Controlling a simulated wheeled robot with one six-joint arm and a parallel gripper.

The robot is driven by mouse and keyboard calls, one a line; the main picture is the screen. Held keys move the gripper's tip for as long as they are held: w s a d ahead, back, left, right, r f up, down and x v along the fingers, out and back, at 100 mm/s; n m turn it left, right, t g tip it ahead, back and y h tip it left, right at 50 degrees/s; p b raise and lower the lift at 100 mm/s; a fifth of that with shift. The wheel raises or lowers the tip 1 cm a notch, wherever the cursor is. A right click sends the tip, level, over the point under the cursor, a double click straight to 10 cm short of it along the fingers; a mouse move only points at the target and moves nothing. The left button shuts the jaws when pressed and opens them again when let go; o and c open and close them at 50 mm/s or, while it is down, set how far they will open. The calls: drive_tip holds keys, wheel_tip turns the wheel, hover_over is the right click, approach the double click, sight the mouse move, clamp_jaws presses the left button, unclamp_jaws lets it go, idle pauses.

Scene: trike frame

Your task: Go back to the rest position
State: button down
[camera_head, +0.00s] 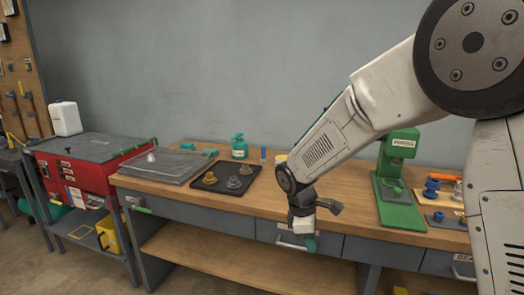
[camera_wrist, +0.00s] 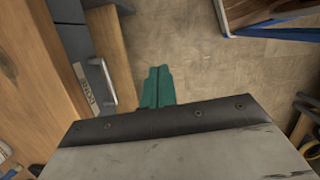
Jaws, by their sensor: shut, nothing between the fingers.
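My gripper (camera_head: 311,244) hangs at the end of my white arm in front of the workbench's front edge, close to a drawer handle. Its teal fingers show in the wrist view (camera_wrist: 158,86) pressed together, with nothing between them, above the bare floor (camera_wrist: 190,60). In the wrist view the grey drawer front with a metal handle (camera_wrist: 104,82) is just left of the fingers, apart from them in the picture. My arm reaches down from the upper right in the head view and hides part of the bench.
A red cabinet (camera_head: 90,165) with a yellow bin (camera_head: 108,234) below stands left.

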drive_tip(key=s+d+r+m+y, duration=0.1)
drive_tip(key=s+d+r+m, duration=0.3)
drive_tip(key=s, duration=0.6)
drive_tip(key=s+d+r+m+t, duration=0.1)
drive_tip(key=s+d+r+m, duration=0.4)
drive_tip(key=s, duration=0.5)
drive_tip(key=s+d+r+m+y, duration=0.1)
drive_tip(key=s+d+r+m, duration=0.3)
drive_tip(key=s, duration=0.6)
wheel_tip(320, 180, up, 3)
drive_tip(key=shift+s+d+f+m+t+y, duration=0.1)
drive_tip(key=shift+s+d+m+t+y, duration=0.25)
drive_tip(key=shift+m, duration=0.85)
